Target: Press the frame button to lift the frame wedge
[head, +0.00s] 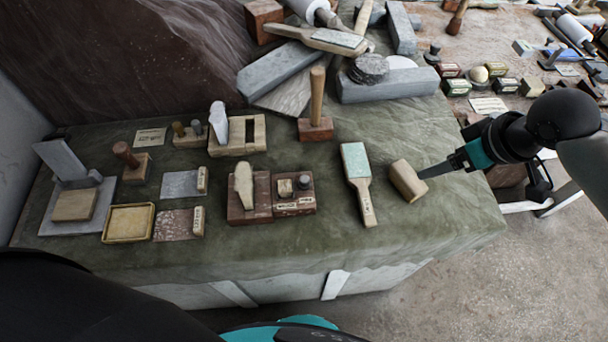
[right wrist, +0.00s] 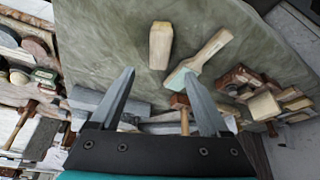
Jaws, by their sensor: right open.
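A pale wooden frame with a dark slot (head: 248,135) stands on the green-covered table, with a whitish wedge-shaped piece (head: 218,120) at its left side. Left of it is a small wooden block with two short pegs (head: 190,134). A reddish labelled box (head: 294,195) with a cream knob and a dark knob stands beside a reddish base with a cream wedge (head: 244,185). I cannot tell for certain which knob is the frame button. My right gripper (head: 424,173) is open, its fingers apart and empty in the right wrist view (right wrist: 156,73). My left gripper does not show.
A tan wooden block (head: 408,180) lies just left of my right gripper, also in the right wrist view (right wrist: 160,45). A green-faced paddle (head: 357,180) lies beside it. Grey stone slabs (head: 385,86) are piled behind. The table's front right is clear.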

